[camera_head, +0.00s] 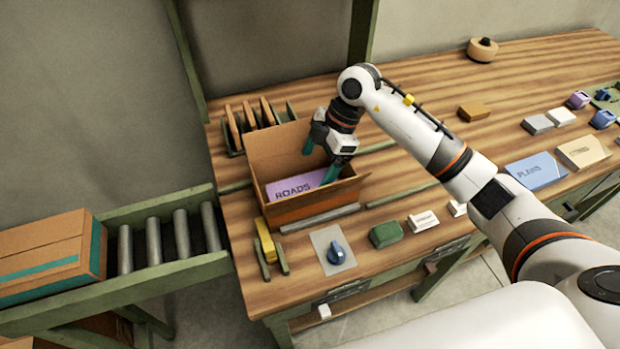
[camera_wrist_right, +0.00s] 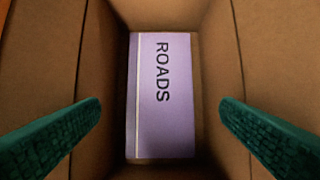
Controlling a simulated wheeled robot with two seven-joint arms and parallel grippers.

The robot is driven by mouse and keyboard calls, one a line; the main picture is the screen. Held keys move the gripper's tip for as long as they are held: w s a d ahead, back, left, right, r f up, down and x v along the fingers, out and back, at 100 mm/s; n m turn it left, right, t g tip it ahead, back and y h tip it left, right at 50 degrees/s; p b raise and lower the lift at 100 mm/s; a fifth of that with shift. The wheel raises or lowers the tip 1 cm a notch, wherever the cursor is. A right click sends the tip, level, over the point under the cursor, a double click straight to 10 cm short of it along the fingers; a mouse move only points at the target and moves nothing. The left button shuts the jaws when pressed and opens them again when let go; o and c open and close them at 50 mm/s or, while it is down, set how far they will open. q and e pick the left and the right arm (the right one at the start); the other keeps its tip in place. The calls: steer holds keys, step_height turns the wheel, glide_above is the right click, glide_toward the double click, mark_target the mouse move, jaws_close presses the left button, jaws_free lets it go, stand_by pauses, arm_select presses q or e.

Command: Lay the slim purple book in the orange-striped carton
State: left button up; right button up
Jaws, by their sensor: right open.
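The slim purple book (camera_head: 295,187), marked ROADS, lies flat with its cover up inside an open brown carton (camera_head: 310,207) on the bench. An orange tone shows on the carton's front wall, though a stripe is hard to make out. In the right wrist view the book (camera_wrist_right: 165,95) lies on the carton floor between the side walls. My right gripper (camera_head: 320,162) is open and empty over the carton, its green fingers apart on either side of the book and not touching it. My left gripper is out of view.
A rack of upright brown boards (camera_head: 249,122) stands behind the carton. A blue book (camera_head: 536,171) lies right. A taped box (camera_head: 52,255) sits on the left rollers.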

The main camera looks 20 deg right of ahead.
steer(key=v, duration=0.5)
stand_by(0.3)
